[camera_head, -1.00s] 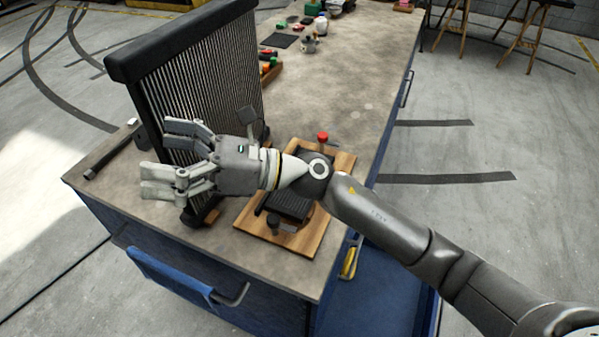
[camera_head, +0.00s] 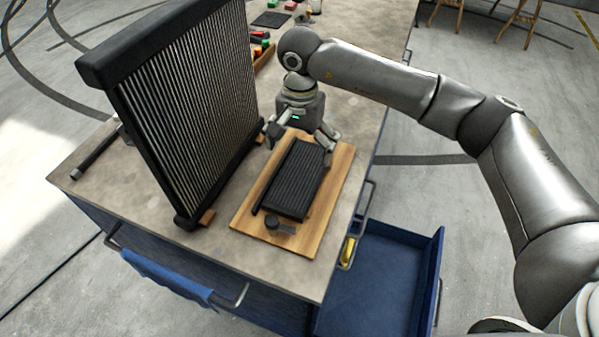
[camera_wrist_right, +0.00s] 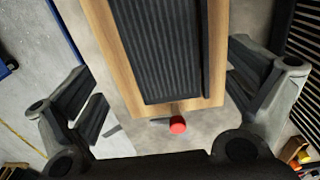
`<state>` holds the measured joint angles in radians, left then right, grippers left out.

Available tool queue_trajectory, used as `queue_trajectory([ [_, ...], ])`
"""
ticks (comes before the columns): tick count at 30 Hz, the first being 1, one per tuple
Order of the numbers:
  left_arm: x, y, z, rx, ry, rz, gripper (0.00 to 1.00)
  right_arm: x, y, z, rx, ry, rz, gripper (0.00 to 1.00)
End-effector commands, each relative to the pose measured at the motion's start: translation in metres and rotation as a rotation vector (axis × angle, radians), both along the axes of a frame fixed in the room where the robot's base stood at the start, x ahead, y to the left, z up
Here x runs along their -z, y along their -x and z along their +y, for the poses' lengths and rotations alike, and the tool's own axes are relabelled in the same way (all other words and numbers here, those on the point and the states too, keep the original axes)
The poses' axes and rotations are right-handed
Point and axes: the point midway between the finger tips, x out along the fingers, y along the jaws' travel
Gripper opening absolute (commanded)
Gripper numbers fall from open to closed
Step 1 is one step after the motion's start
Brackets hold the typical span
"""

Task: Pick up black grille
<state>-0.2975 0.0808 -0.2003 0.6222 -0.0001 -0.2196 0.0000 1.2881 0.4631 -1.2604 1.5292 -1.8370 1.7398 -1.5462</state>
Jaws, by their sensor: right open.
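The black grille (camera_head: 293,181) is a ribbed dark panel lying on a wooden board (camera_head: 325,212) on the workbench. It also shows in the right wrist view (camera_wrist_right: 158,45), between my spread fingers. My right gripper (camera_head: 300,150) is open and empty, pointing down above the far end of the grille. Its fingers (camera_wrist_right: 165,95) stand apart on either side of the board in the wrist view, touching nothing that I can see. A small red knob (camera_wrist_right: 178,125) sits by the board's end. My left gripper is not in view.
A tall black radiator (camera_head: 185,110) stands upright on the bench just left of the board. A dark round knob (camera_head: 272,222) is at the board's near end. An open blue drawer (camera_head: 375,285) juts out at the lower right. Small coloured items (camera_head: 260,45) lie farther back.

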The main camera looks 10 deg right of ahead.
Motion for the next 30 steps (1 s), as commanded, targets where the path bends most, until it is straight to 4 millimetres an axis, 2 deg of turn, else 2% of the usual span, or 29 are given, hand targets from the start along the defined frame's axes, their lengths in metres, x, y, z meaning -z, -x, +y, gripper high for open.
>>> queue_trajectory([
  [4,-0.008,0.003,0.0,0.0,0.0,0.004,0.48,0.019,0.001,0.0,0.002,-0.001,0.004,1.0],
  [11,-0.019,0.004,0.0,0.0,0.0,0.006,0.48,0.035,0.002,0.001,0.002,-0.004,0.004,1.0],
  [15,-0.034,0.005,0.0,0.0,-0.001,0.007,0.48,0.053,0.005,0.002,0.002,-0.004,0.006,1.0],
  [19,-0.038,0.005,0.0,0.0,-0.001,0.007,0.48,0.072,0.004,0.002,0.004,-0.004,0.004,1.0],
  [28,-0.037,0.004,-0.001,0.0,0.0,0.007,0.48,0.079,0.003,0.002,0.001,-0.005,0.0,1.0],
  [30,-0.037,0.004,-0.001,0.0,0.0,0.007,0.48,0.079,0.003,0.002,0.001,-0.005,0.0,0.92],
])
